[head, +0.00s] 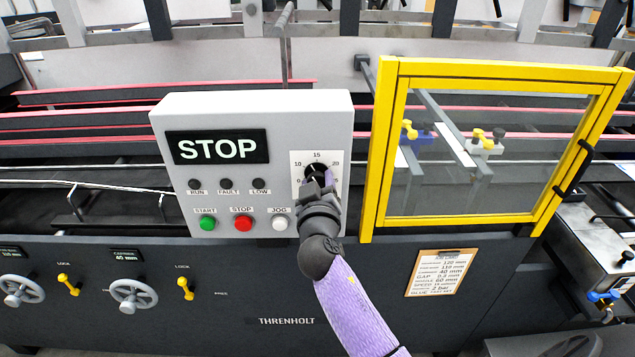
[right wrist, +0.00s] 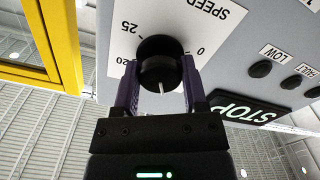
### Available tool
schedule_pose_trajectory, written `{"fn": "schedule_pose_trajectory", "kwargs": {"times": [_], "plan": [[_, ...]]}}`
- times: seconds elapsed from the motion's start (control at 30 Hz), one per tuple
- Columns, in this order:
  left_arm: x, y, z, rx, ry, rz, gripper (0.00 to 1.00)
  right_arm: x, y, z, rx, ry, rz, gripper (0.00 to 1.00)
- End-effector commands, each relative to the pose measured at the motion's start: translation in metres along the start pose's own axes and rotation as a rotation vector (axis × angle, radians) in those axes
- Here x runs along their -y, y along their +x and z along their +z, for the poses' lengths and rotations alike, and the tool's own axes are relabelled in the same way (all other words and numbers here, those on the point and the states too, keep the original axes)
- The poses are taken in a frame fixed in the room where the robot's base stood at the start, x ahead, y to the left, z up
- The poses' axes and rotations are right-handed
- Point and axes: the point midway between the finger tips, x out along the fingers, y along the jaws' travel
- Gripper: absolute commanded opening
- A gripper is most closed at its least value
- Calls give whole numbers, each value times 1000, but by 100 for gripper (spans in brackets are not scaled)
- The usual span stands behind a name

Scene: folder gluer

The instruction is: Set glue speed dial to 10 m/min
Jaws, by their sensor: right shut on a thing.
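The speed dial (right wrist: 160,58) is a round black knob on a white scale plate (head: 306,160) at the right of the grey control panel. My right gripper (head: 316,180) is in front of it and covers most of it in the head view. In the right wrist view its two purple fingers (right wrist: 157,92) are shut on the knob from both sides. A white pointer mark on the knob points down in that picture, toward my gripper body. The scale number it points at is hidden there. My left gripper is not in view.
The grey panel (head: 262,110) has a STOP display (head: 218,147), lamps, and green, red and white buttons (head: 243,223) left of the dial. A yellow-framed guard (head: 382,150) stands close to the right. A clipboard (head: 441,273) hangs below it.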

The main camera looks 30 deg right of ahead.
Motion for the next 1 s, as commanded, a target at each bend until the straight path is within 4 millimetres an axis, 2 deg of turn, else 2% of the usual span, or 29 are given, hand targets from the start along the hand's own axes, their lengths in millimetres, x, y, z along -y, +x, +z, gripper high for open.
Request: {"fn": "schedule_pose_trajectory", "kwargs": {"times": [0.5, 1.0], "plan": [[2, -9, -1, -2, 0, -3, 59, 0, 0, 0, 2, -412, -2, 0], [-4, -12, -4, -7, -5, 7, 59, 0, 0, 1, 2, -560, -3, 0]]}}
